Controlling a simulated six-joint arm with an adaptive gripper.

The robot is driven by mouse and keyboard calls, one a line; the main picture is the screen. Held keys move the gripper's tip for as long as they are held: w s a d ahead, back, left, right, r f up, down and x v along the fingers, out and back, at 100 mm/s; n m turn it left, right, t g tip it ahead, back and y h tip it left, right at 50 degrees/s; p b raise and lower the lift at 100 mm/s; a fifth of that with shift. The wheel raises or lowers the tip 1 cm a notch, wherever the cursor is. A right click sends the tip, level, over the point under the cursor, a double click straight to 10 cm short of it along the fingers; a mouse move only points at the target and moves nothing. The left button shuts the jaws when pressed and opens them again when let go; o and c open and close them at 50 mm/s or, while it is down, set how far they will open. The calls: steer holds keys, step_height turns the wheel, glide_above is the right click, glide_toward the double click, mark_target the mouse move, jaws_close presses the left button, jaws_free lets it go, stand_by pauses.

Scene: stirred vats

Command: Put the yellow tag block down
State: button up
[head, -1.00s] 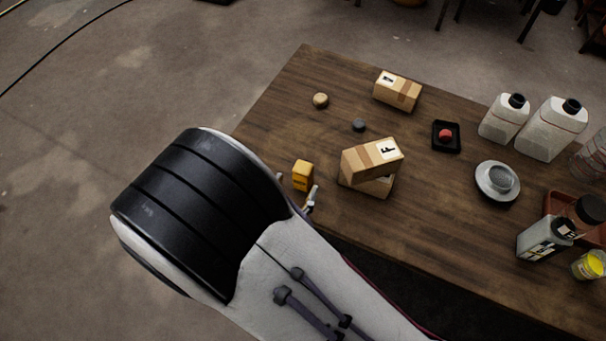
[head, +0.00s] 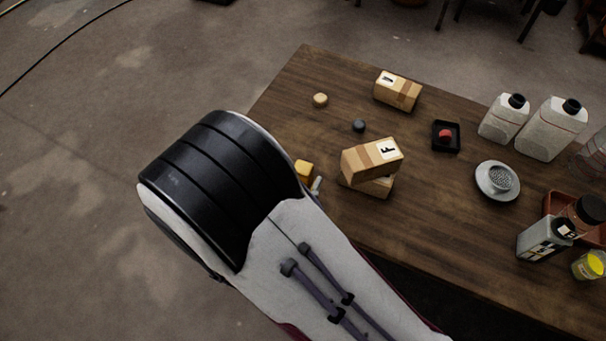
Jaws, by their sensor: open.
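The yellow tag block (head: 304,169) is near the left edge of the wooden table, partly hidden behind my arm. Its lower part is covered, so I cannot tell from this view exactly how it rests. My gripper (head: 312,184) is mostly hidden by my arm. One light fingertip shows just to the right of and below the block. The jaws are open.
A cardboard box marked F (head: 373,158) lies askew on another box (head: 374,187), right of the block. Another box (head: 397,91), a tan disc (head: 320,100), a dark knob (head: 358,126) and a black tray (head: 446,148) holding a red piece stand farther back. White jugs (head: 503,119) are at right.

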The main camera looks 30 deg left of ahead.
steer(key=shift+w+a+f, duration=0.1)
steer(key=shift+w+a, duration=0.05)
steer(key=shift+w, duration=0.5)
steer(key=shift+w+a+f, duration=0.1)
steer(key=shift+w+a, duration=0.05)
steer(key=shift+w, duration=0.45)
steer(key=shift+x, duration=1.05)
steer(key=c, duration=1.4)
steer(key=shift+a+r, duration=0.1)
steer(key=shift+r, duration=0.1)
steer(key=shift+r, duration=4.8)
